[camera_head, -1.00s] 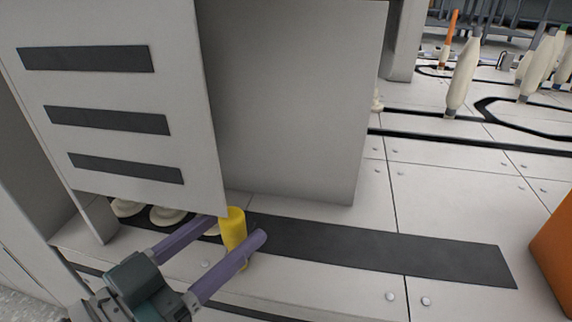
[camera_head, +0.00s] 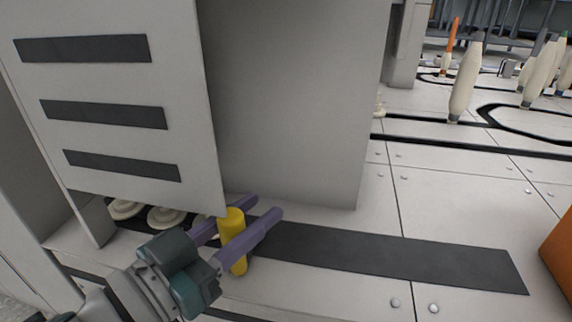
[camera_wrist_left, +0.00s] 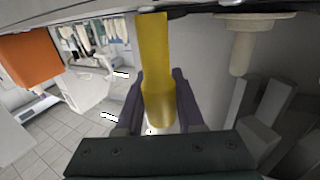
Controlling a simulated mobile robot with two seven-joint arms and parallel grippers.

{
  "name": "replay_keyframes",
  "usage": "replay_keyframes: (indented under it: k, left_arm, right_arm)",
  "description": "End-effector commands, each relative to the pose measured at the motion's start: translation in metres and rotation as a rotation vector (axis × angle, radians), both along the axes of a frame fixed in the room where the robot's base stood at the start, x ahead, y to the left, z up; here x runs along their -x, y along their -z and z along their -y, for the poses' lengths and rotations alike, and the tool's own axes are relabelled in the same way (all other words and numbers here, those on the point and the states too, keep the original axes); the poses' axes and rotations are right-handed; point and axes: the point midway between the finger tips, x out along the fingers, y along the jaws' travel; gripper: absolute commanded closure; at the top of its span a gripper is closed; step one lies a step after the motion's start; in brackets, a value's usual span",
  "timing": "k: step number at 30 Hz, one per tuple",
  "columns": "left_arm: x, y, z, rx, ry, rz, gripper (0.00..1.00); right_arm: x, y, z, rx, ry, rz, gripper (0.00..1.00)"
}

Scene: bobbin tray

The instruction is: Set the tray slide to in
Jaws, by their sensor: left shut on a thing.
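A yellow upright handle (camera_head: 236,245) stands by the dark strip, just below the lower right corner of the slotted panel. It also shows in the left wrist view (camera_wrist_left: 155,60), running between the two fingers. My left gripper (camera_head: 262,206) has its purple fingers on either side of the handle, shut on it, with the tips reaching past it. What the handle joins to, and which part is the tray slide, I cannot tell. My right gripper is not in view.
A pale panel with dark slots (camera_head: 95,110) and a grey housing (camera_head: 290,100) stand close above the gripper. Cream round pieces (camera_head: 165,216) sit under the panel. The dark strip (camera_head: 400,259) runs clear to the right, towards an orange block (camera_head: 558,250).

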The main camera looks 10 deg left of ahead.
Motion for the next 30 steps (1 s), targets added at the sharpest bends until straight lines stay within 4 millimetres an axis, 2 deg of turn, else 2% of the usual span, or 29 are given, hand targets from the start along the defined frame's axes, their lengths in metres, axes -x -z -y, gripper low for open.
replay_keyframes:
  k: [1,6,30]
  left_arm:
    - [0.0001,0.0002,0.0000,0.000,0.000,0.000,0.83]
    - [0.0002,0.0002,-0.0001,0.000,0.000,0.000,1.00]
    - [0.0002,0.0004,-0.0001,0.000,0.000,-0.001,1.00]
  right_arm:
    - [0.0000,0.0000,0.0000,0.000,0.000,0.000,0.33]
    - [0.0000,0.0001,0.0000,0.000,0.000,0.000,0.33]
    - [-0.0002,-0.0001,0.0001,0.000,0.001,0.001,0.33]
